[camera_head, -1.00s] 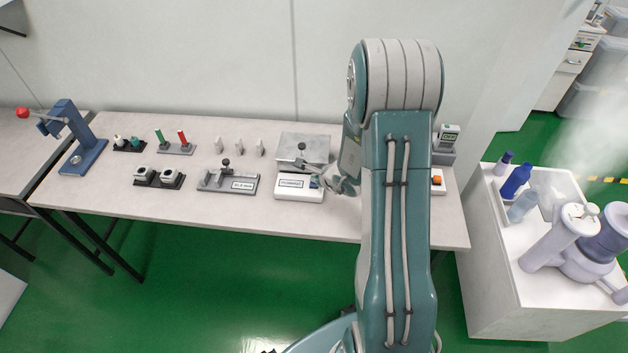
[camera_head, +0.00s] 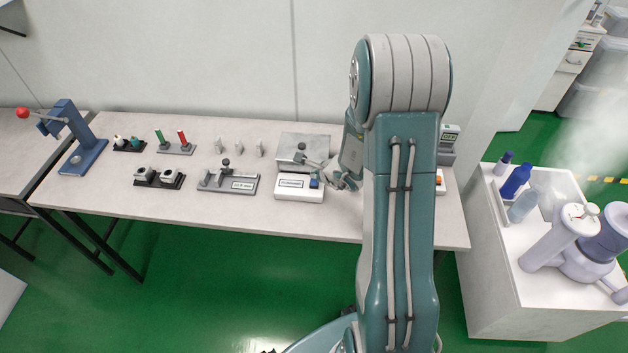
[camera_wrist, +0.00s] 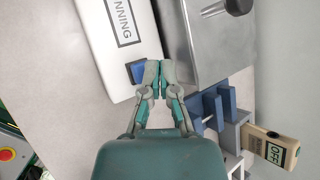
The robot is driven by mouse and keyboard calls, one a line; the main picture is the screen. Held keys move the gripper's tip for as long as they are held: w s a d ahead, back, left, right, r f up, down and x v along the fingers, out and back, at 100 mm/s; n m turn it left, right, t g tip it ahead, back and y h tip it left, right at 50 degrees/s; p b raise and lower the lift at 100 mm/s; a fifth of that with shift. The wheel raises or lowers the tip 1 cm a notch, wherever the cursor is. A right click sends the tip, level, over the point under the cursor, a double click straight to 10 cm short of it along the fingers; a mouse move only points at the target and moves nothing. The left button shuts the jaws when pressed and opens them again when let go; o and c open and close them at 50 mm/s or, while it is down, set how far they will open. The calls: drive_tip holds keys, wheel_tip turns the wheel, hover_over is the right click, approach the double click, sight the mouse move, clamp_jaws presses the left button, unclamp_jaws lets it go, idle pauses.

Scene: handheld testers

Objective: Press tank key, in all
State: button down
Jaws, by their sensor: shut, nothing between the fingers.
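A white control box (camera_head: 287,195) stands near the front edge of the table, with a label and a blue key (camera_head: 314,184) at its right end. In the wrist view the box (camera_wrist: 104,62) shows a label ending in "NNING", and the blue key (camera_wrist: 136,72) sits at its edge. A grey metal tank (camera_head: 290,142) with a black-knobbed lever stands behind the box. My gripper (camera_head: 331,177) is shut and empty just right of the key. In the wrist view its fingertips (camera_wrist: 160,74) appear right beside the key; contact cannot be told.
An orange button (camera_head: 439,180) shows partly behind my arm. Left on the table are a slotted grey fixture (camera_head: 228,183), dark sockets and a blue press (camera_head: 85,150).

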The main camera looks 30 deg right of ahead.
sight(314, 182)
drive_tip(key=shift+r, duration=2.55)
drive_tip(key=shift+a+r, duration=0.2)
drive_tip(key=shift+r, duration=0.05)
drive_tip(key=s+a+r+n+g+y, duration=0.1)
drive_tip(key=s+a+r+n+y, duration=0.1)
drive_tip(key=s+a+r+n, duration=0.4)
drive_tip(key=s+a+r+n+g+y, duration=0.1)
drive_tip(key=s+a+r+n+y, duration=0.15)
drive_tip(key=a+r+n, duration=0.7)
drive_tip(key=s+r+n+h, duration=0.2)
drive_tip(key=s+n, duration=0.3)
drive_tip(key=s, duration=0.3)
drive_tip(key=s+d+r+n+g+h, duration=0.1)
drive_tip(key=s+r+n+h, duration=0.2)
drive_tip(key=s+n, duration=0.2)
drive_tip(key=s, duration=0.3)
drive_tip(key=shift+s+r+g+h, duration=0.3)
drive_tip(key=shift+r+h, duration=0.05)
drive_tip(key=shift+r, duration=0.05)
